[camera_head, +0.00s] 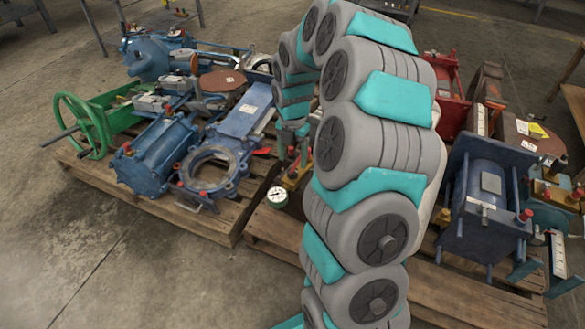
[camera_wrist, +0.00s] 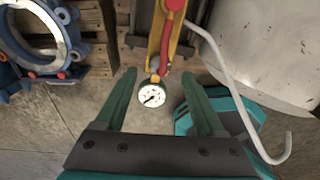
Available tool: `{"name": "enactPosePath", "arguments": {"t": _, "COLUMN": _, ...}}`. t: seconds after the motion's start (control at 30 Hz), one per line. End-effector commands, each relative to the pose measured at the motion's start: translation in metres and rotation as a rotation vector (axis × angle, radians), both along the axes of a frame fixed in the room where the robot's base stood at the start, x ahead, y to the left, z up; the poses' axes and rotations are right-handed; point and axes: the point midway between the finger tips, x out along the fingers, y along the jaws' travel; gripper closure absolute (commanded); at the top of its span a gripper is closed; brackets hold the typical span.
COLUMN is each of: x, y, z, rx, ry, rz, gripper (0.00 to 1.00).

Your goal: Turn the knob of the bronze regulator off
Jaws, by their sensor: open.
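A bronze-yellow regulator body (camera_head: 294,178) lies at the near edge of the pallets in the head view, with a round white gauge (camera_head: 277,196) beside it. In the wrist view the bronze body (camera_wrist: 155,45) runs up from the gauge (camera_wrist: 152,95), and a long red part (camera_wrist: 167,40) with a rounded end lies along it. I cannot tell for sure whether this red part is the knob. My gripper (camera_wrist: 158,76) is open and empty, its green fingers on either side of the gauge, apart from it. In the head view my gripper (camera_head: 292,155) is above the regulator, partly hidden by my arm.
Blue valve parts (camera_head: 205,170) and a green handwheel (camera_head: 85,125) crowd the left pallet (camera_head: 215,220). A blue cylinder unit (camera_head: 485,195) stands at right, near other brass fittings (camera_head: 570,195). In the wrist view, a bent grey rod (camera_wrist: 235,85) passes right of my gripper.

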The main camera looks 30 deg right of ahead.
Motion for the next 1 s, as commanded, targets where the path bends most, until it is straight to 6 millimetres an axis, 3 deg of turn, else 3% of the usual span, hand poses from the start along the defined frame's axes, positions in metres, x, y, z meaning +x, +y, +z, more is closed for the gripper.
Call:
{"name": "enactPosePath", "arguments": {"t": 0.3, "x": -0.001, "y": 0.000, "z": -0.045, "rx": -0.001, "ry": 0.003, "rz": -0.001, "gripper": 0.29}}
{"name": "enactPosePath", "arguments": {"t": 0.6, "x": 0.000, "y": 0.000, "z": -0.049, "rx": 0.000, "ry": -0.001, "rz": -0.001, "gripper": 0.29}}
{"name": "enactPosePath", "arguments": {"t": 1.0, "x": 0.000, "y": 0.000, "z": -0.048, "rx": 0.000, "ry": 0.000, "rz": -0.001, "gripper": 0.74}}
